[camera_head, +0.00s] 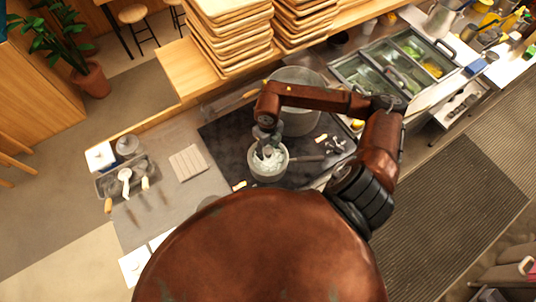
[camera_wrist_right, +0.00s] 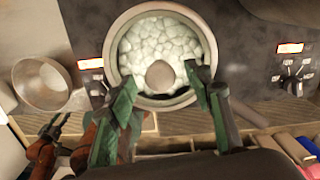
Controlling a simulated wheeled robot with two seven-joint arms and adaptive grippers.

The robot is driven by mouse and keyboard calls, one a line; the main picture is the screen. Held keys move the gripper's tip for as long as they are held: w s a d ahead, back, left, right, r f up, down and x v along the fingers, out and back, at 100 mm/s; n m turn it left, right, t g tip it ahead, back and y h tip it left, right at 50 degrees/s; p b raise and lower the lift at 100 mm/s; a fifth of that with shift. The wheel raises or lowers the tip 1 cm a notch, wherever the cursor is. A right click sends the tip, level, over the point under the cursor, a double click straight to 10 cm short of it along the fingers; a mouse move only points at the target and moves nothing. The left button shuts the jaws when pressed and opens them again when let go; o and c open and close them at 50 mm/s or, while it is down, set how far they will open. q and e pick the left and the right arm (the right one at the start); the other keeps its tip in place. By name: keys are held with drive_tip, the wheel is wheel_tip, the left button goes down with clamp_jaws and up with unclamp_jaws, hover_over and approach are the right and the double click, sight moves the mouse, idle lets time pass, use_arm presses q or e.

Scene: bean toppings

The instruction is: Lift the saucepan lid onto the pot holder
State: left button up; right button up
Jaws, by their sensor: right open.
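The saucepan (camera_head: 268,176) sits on the dark cooktop with its handle to the right. Its lid looks see-through, with a round grey knob (camera_wrist_right: 158,75) and pale lumpy contents below. My right gripper (camera_head: 268,150) is over the saucepan; in the wrist view its open fingers (camera_wrist_right: 165,95) stand on either side of the knob, with gaps. I cannot tell their height above the lid. The pot holder (camera_head: 188,162), a beige ribbed square, lies bare on the grey counter left of the cooktop. My left gripper (camera_wrist_right: 55,128) shows small at the lower left of the wrist view; its opening is unclear.
A large pot (camera_head: 300,118) stands behind the saucepan. A tray of utensils (camera_head: 112,184) lies left of the pot holder. Stacked wooden trays (camera_head: 228,40) rise at the back. A metal bowl (camera_wrist_right: 42,82) is left of the saucepan in the wrist view.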

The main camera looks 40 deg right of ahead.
drive_tip(key=shift+c, duration=0.6)
clamp_jaws()
